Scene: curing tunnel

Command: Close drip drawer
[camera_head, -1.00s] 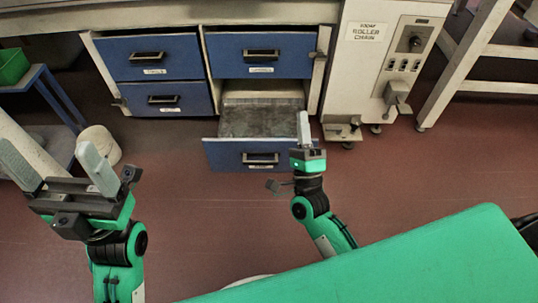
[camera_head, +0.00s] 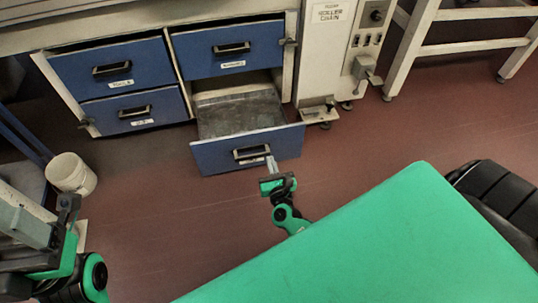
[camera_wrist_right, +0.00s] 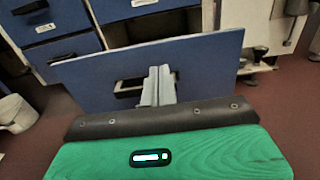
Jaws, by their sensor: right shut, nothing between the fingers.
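The drip drawer (camera_head: 215,156) is the lower right drawer of the blue cabinet, pulled well out, with its grey metal tray inside (camera_head: 240,112) showing. Its blue front also fills the middle of the right wrist view (camera_wrist_right: 205,58). My right gripper (camera_head: 271,163) is shut and empty, with its fingertips at the drawer front by the black handle (camera_head: 251,152). In the right wrist view the shut fingers (camera_wrist_right: 158,75) overlap the handle; I cannot tell whether they touch it. My left gripper (camera_head: 40,215) is at the lower left, partly cut off by the picture edge, far from the drawer.
Shut blue drawers (camera_head: 228,47) sit above and left of it. A roller chain machine (camera_head: 338,50) stands to the right, with a pedal-like bracket (camera_head: 320,113) low down. A white bucket (camera_head: 72,173) stands at left. The red-brown floor before the drawer is clear.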

